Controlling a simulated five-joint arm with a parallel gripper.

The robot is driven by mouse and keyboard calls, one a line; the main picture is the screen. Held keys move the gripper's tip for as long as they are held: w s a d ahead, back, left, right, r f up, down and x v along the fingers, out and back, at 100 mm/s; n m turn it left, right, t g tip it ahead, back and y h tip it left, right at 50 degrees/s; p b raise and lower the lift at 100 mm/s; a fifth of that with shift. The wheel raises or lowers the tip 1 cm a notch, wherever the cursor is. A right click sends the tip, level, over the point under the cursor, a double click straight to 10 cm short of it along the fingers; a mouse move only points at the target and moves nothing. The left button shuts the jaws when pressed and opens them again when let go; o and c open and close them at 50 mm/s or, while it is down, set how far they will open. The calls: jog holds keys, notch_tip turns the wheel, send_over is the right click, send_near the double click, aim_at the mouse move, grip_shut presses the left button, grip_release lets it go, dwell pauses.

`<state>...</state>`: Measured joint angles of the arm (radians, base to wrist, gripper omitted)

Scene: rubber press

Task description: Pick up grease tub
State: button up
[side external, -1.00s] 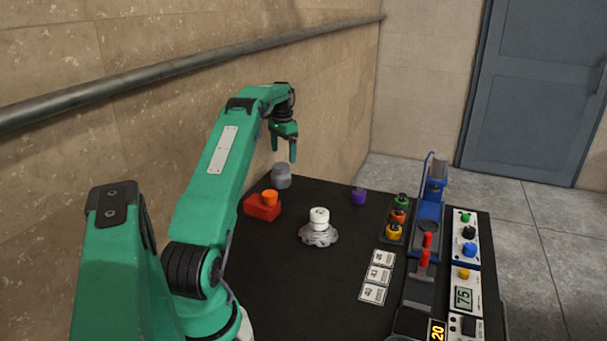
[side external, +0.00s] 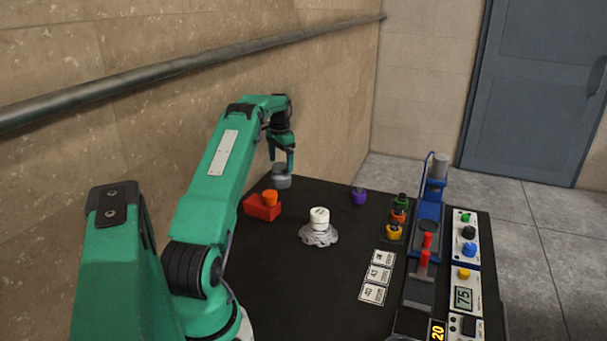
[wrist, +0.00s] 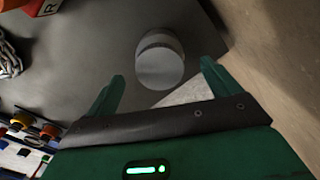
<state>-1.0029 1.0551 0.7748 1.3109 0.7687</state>
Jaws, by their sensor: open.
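The grease tub appears to be the grey lidded cylinder (side external: 281,181) at the far left corner of the black table. It stands upright. My gripper (side external: 281,166) is open right above it in the side view, with its fingers down around the level of the lid. In the wrist view the tub (wrist: 160,66) lies ahead of and between the two green fingertips (wrist: 162,70). No contact with the fingers shows there. The side view does not show clearly how far the fingers reach down past the lid.
A red block with an orange knob (side external: 262,207) stands close to the tub. A purple knob (side external: 359,196), several coloured knobs and a blue press (side external: 429,220) stand to the right. The wall is close behind.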

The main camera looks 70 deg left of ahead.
aim_at(281, 166)
jog(key=shift+s+f, duration=0.1)
jog(key=shift+f, duration=2.25)
jog(key=shift+c, duration=0.2)
jog(key=c, duration=1.2)
jog(key=shift+r, duration=0.25)
jog(key=shift+r, duration=1.35)
jog(key=w+d+r, duration=0.1)
jog(key=d+r, duration=0.1)
jog(key=d, duration=0.1)
jog(key=w+d+r, duration=0.2)
jog(key=d+r, duration=0.1)
jog(key=d, duration=0.1)
jog(key=w+d+r, duration=0.2)
jog(key=d+r, duration=0.1)
jog(key=shift+w+d, duration=0.1)
jog(key=shift+d, duration=0.15)
